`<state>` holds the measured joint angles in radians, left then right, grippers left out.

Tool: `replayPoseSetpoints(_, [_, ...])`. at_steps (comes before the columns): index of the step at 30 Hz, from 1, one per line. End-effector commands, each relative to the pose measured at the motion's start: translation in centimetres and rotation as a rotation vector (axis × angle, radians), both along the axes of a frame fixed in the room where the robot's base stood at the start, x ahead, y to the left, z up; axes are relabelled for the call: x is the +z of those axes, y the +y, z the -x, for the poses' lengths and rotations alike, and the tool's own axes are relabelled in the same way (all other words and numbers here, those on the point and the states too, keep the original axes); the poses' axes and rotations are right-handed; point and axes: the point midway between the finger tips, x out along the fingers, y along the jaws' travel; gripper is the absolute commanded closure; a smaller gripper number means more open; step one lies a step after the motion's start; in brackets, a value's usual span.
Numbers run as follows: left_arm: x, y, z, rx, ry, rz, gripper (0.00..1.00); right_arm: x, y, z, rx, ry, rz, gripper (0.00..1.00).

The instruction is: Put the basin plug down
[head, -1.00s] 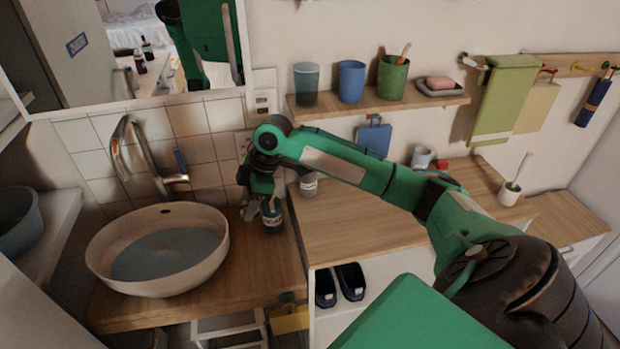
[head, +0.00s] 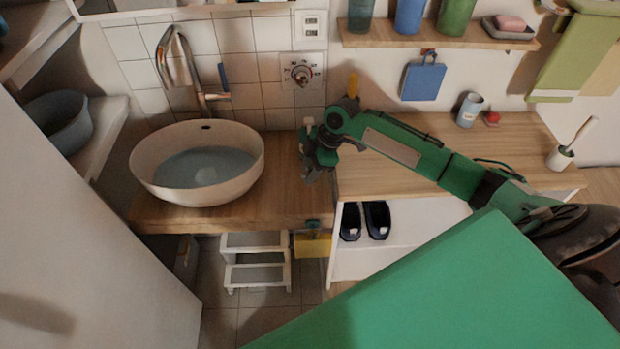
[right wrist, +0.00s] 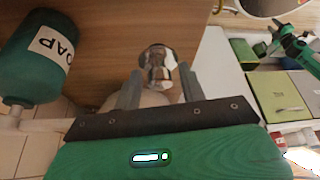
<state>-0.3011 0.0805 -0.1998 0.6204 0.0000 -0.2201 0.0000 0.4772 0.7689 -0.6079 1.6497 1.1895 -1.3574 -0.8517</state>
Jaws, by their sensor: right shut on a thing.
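My right gripper (head: 312,172) is over the wooden counter, right of the basin. In the right wrist view its two grey fingers (right wrist: 160,90) are shut on the shiny metal basin plug (right wrist: 158,62), whose rounded end shows between and beyond the fingertips. The wooden counter lies behind the plug; whether the plug touches it, I cannot tell. In the head view the gripper hides the plug. A green arm (right wrist: 287,38) shows small at the upper right of the right wrist view, seemingly my left one; its jaws are too small to read.
The white basin (head: 150,170) holds water, with a tap (head: 190,80) behind. A green soap bottle (right wrist: 38,58) stands close beside the right gripper. A yellow cloth (head: 312,245) hangs at the counter's front. The counter (head: 285,190) between basin and gripper is clear.

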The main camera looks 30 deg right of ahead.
Motion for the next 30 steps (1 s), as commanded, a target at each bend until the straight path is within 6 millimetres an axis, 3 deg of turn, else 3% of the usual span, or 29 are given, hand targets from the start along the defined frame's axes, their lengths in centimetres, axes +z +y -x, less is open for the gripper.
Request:
replayPoseSetpoints(5, [0.2, 0.0, 0.0, 0.000, 0.000, 0.000, 0.64, -1.2, 0.0, 0.0, -0.001, 0.000, -0.001, 0.81])
replayPoseSetpoints(13, [0.7, 0.0, 0.0, 0.000, 0.000, 0.000, 0.64, -4.8, 0.0, 0.0, -0.001, 0.000, -0.001, 0.81])
replayPoseSetpoints(25, [0.4, 0.0, -0.1, 0.000, -0.001, 0.000, 0.64, -5.5, 0.0, 0.0, -0.001, 0.000, 0.000, 0.81])
replayPoseSetpoints(26, [0.5, 0.0, -0.1, -0.001, -0.001, 0.000, 0.64, -5.4, 0.0, 0.0, -0.001, 0.000, 0.000, 0.53])
replayPoseSetpoints(28, [0.5, 0.0, -0.1, 0.000, -0.001, 0.000, 0.64, -5.4, 0.0, 0.0, -0.001, 0.000, 0.000, 0.39])
replayPoseSetpoints(30, [0.5, 0.0, -0.1, 0.000, -0.001, 0.000, 0.64, -5.4, 0.0, 0.0, -0.001, 0.000, 0.000, 0.37])
